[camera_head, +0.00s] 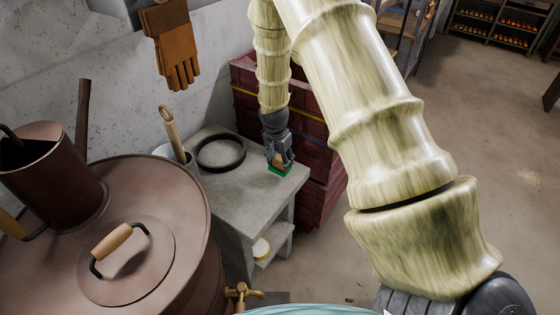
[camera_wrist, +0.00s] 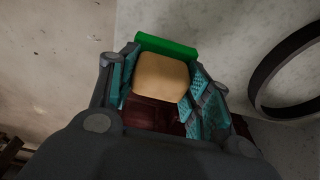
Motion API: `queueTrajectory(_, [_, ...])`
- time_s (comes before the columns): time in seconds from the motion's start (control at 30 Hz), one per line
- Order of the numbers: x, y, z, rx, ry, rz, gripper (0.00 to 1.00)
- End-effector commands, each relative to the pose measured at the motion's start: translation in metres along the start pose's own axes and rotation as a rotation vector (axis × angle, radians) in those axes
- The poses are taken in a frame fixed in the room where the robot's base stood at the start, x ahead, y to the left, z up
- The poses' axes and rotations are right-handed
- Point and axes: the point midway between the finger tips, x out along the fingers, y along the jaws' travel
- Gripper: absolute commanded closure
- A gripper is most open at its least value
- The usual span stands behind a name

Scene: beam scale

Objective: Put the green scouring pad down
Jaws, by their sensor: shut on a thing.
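The green scouring pad (camera_head: 279,170) is at the far right part of the grey concrete stand (camera_head: 240,194), close to its edge by the red crates. A tan block sits against the pad's green layer. In the wrist view the green layer (camera_wrist: 166,45) shows as a strip beyond the tan block (camera_wrist: 160,78). My gripper (camera_head: 279,159) points down and its teal-lined fingers (camera_wrist: 160,86) are shut on the tan block. I cannot tell whether the green underside touches the stand top.
A black ring (camera_head: 220,152) lies on the stand left of my gripper, with a pale pot (camera_head: 172,153) holding a wooden-handled tool beyond it. Stacked dark red crates (camera_head: 315,150) rise behind and to the right. A large brown lidded vessel (camera_head: 130,215) stands at left. The stand's front top is clear.

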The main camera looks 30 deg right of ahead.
Motion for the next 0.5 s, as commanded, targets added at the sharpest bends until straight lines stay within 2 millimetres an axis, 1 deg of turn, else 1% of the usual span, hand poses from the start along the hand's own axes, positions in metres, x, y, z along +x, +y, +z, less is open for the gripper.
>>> queueTrajectory(0.03, [0.0,-0.004,-0.005,0.001,0.0,0.0,0.7])
queueTrajectory(0.17, [0.003,-0.008,-0.011,0.001,0.0,0.0,0.7])
queueTrajectory(0.33, [0.008,-0.008,-0.01,0.0,0.0,0.001,0.7])
queueTrajectory(0.5, [0.022,-0.007,-0.008,-0.001,-0.001,0.003,0.7])
